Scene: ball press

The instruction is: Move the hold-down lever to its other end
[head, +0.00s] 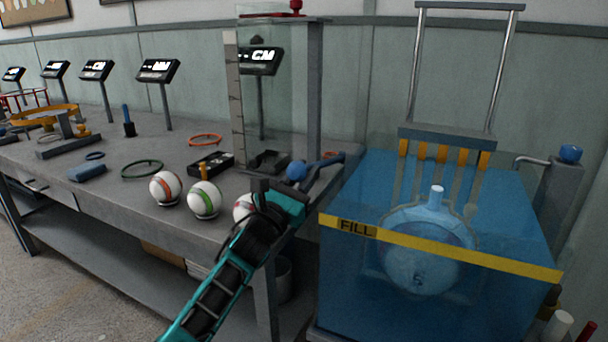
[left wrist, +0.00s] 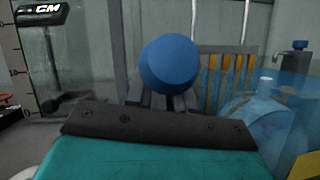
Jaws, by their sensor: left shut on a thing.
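The fingers' exact contact is partly hidden by the knob and gripper body. My right gripper is not in view.
A blue water tank (head: 350,280) with a yellow FILL band and a round glass vessel (head: 425,250) stands close on the right. Another blue knob (head: 570,154) sits on a post behind it. White balls (head: 204,200) lie left of my gripper. A tall clear column (head: 270,110) rises behind.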

